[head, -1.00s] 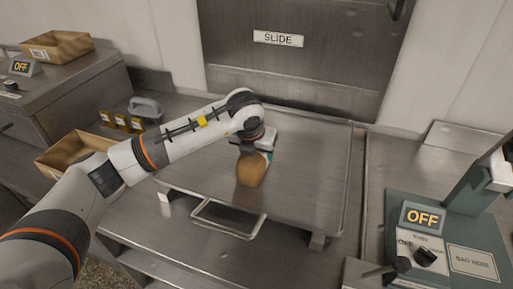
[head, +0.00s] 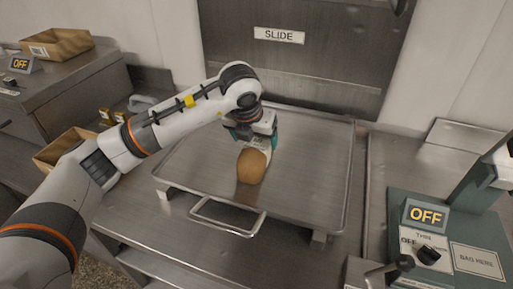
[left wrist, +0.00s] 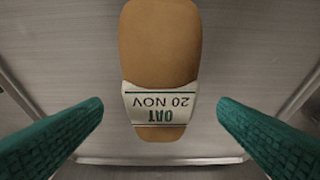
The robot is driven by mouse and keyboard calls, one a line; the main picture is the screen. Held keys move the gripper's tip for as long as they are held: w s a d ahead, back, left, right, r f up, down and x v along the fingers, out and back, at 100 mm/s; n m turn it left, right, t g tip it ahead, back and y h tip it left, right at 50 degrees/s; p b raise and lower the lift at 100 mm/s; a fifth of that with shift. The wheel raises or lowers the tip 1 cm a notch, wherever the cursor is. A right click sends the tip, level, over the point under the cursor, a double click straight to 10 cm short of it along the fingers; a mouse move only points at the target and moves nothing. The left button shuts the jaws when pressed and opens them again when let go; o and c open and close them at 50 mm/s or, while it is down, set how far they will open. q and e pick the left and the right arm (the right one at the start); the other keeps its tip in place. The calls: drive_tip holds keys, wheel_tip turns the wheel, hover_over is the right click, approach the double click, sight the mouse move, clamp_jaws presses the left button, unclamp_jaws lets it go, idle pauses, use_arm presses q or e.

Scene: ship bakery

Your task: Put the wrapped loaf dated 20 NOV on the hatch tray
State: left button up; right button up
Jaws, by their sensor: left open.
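The wrapped loaf (head: 251,167) is brown and lies on the hatch tray (head: 310,200), a grey metal tray on short feet in front of the slide door. My left gripper (head: 254,142) is over the loaf's far end in the head view. In the left wrist view its green fingers (left wrist: 160,115) stand wide apart, one on each side of the loaf with clear gaps. My right gripper is not in view.
The steel door marked SLIDE (head: 300,60) is behind the tray. A sealing machine with an OFF sign (head: 425,214) stands at the right. A cardboard box (head: 62,150) is at the left, partly behind my arm; another box (head: 57,44) sits farther back.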

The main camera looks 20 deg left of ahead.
use_arm(q)
drive_tip(key=b+v, duration=0.1)
drive_tip(key=v, duration=0.5)
drive_tip(key=shift+s+r, duration=0.1)
drive_tip(key=shift+r, duration=0.15)
